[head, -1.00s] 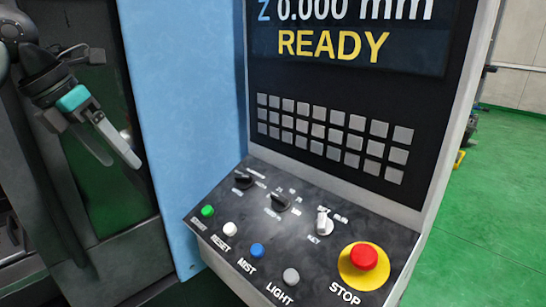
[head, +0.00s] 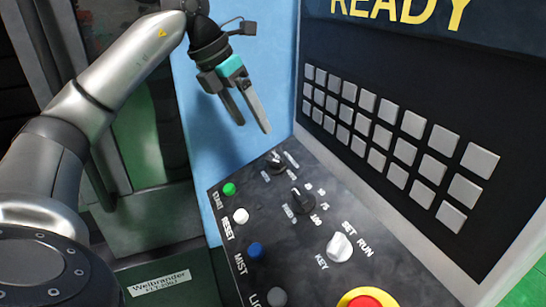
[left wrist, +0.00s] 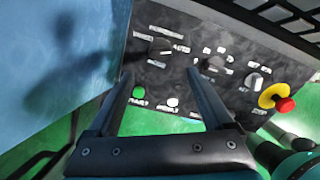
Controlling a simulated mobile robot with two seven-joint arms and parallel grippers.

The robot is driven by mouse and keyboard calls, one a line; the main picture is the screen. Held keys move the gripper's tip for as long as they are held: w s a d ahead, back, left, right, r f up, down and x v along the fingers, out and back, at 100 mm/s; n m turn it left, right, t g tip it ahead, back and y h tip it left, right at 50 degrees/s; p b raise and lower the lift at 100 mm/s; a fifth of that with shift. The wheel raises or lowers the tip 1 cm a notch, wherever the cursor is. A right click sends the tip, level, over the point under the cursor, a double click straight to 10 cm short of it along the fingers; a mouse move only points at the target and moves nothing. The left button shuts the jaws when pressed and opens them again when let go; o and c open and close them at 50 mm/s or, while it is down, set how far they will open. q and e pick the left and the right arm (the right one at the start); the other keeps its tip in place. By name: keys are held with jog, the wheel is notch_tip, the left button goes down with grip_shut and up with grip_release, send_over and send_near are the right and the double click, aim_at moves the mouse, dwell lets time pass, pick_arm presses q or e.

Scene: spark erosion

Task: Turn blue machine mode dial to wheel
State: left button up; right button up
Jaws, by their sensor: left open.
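The mode dial appears to be the black knob (head: 276,165) at the far left of the upper dial row on the sloped panel (head: 330,215). It also shows in the left wrist view (left wrist: 160,48) with small labels around it, too blurred to read surely, so its setting cannot be told. My left gripper (head: 254,127) is open and empty, its fingers pointing down just above and left of this dial, apart from it. In the left wrist view the fingertips (left wrist: 160,72) are spread to either side below the dial. My right gripper is not in view.
A second black dial (head: 302,200) and a white key switch (head: 339,247) sit along the row. Green (head: 229,189), white (head: 241,216) and blue (head: 255,251) buttons line the near edge. A red stop button (head: 366,301) is at the bottom. A keypad (head: 390,125) rises behind.

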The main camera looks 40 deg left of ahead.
aim_at(273, 159)
pick_arm(q)
jog(key=x, duration=1)
jog(key=shift+w+d+f+b, duration=0.15)
jog(key=shift+f+b, duration=0.05)
jog(key=shift+b, duration=0.15)
grip_shut()
